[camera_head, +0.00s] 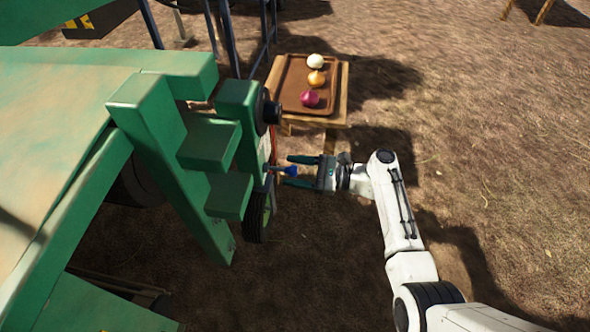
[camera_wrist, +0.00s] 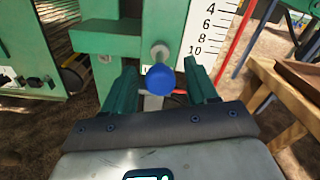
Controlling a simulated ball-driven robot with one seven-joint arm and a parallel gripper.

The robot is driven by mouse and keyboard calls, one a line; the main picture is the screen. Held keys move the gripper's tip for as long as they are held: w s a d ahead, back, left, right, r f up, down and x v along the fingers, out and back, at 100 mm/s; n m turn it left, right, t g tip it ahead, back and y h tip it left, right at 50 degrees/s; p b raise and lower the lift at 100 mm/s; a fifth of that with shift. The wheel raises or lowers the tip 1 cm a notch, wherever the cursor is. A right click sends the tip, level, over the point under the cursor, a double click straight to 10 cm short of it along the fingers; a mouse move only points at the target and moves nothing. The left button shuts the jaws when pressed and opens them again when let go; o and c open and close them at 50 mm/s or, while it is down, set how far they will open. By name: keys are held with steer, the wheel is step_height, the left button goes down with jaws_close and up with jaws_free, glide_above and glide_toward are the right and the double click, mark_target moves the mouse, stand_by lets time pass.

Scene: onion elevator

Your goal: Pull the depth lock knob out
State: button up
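The depth lock knob is a blue ball (camera_wrist: 161,79) on a short metal stem, projecting from the green machine frame (camera_wrist: 110,42). It also shows in the head view as a small blue spot (camera_head: 290,171). My gripper (camera_head: 289,171) is open, with its two green fingers pointing at the machine. In the wrist view the fingers (camera_wrist: 163,88) stand to the left and right of the knob, with visible gaps on both sides. I cannot tell exactly how deep the knob sits between the fingertips.
A white numbered scale (camera_wrist: 210,30) is right of the knob. A wooden table with a brown tray (camera_head: 289,98) stands beyond my gripper, holding a white onion (camera_head: 315,61), a yellow onion (camera_head: 316,79) and a red onion (camera_head: 309,98). A wheel (camera_head: 257,215) is below the frame. Bare ground lies right.

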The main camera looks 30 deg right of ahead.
steer(key=p+v, duration=0.2)
steer(key=v, duration=0.8)
steer(key=shift+s+d+p, duration=0.25)
steer(key=shift+d+p, duration=0.05)
steer(key=shift+p, duration=0.1)
steer(key=s+a+f+n+g+h, duration=0.3)
steer(key=s+a+f+n+g, duration=0.15)
steer(key=s, duration=0.25)
steer(key=s+a+f+n+g+h, duration=0.2)
steer(key=s+a+f+n+g, duration=0.1)
steer(key=s+f+n, duration=0.3)
steer(key=s+d+r+n+g+h, duration=0.1)
steer(key=s+r+n+h, duration=0.35)
steer(key=s, duration=0.35)
steer(key=s+d+r+n+g+h, duration=0.1)
steer(key=s+d+r+n+h, duration=0.1)
steer(key=s+r+n+h, duration=0.45)
step_height(320, 180, up, 31)
steer(key=s+y+p, duration=0.1)
steer(key=s+p, duration=0.1)
steer(key=p, duration=3)
steer(key=shift+d+f, duration=0.15)
steer(key=shift+f, duration=0.1)
